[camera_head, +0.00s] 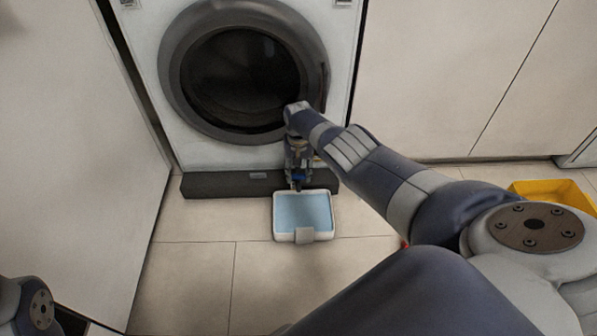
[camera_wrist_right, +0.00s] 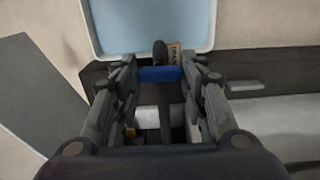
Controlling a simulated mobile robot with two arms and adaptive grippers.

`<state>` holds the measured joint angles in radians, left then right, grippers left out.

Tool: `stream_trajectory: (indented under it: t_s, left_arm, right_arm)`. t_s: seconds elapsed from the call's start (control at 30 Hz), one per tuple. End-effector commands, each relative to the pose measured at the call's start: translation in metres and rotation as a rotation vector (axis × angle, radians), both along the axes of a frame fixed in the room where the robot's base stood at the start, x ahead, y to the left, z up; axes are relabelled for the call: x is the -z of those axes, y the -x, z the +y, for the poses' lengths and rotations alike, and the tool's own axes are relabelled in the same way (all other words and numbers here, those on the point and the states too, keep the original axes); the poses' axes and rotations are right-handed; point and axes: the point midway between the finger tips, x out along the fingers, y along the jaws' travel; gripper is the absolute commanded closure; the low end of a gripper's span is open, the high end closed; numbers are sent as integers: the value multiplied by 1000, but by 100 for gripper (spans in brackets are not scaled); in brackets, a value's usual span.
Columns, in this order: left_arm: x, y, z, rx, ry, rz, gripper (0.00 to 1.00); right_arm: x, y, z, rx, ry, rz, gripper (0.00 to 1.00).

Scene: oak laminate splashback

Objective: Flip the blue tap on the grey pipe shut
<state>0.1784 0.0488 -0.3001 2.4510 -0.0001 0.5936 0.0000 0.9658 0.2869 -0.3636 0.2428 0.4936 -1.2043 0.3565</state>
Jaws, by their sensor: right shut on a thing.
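The blue tap (camera_wrist_right: 160,74) shows in the right wrist view as a short blue bar lying crosswise over the dark grey pipe (camera_wrist_right: 160,50). My right gripper (camera_wrist_right: 161,77) has one fingertip at each end of the blue bar and is shut on it. In the head view my right gripper (camera_head: 298,178) points down in front of the washing machine's dark plinth, and a little blue shows at its tips. The gripper hides most of the tap and pipe there. Only part of my left arm shows at the lower left; its gripper is out of view.
A white tray (camera_head: 304,236) with a light blue inside lies on the floor just below the gripper. The washing machine (camera_head: 225,155) stands behind, on a dark plinth (camera_head: 222,187). A yellow container (camera_head: 545,186) is at the right. Floor left of the tray is clear.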

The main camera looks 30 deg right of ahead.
Motion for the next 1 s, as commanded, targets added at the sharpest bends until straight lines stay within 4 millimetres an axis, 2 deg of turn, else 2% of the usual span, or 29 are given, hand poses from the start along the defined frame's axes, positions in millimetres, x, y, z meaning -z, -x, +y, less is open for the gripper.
stream_trajectory:
  t_s: [0.27,0.3,0.4,0.8,1.0]
  left_arm:
    - [0,0,0,0,0,-3,60]
    - [-1,1,0,0,-1,-4,60]
    - [-1,1,0,1,-1,-8,60]
    - [-2,2,0,-1,-3,-10,60]
    - [-2,1,0,0,-1,-9,60]
  right_arm:
    - [1,1,0,4,-1,1,84]
    - [1,1,0,4,-1,1,58]
    - [1,1,0,3,-1,1,40]
    - [-1,0,0,1,-1,-1,40]
    - [-9,-2,0,1,-3,-2,40]
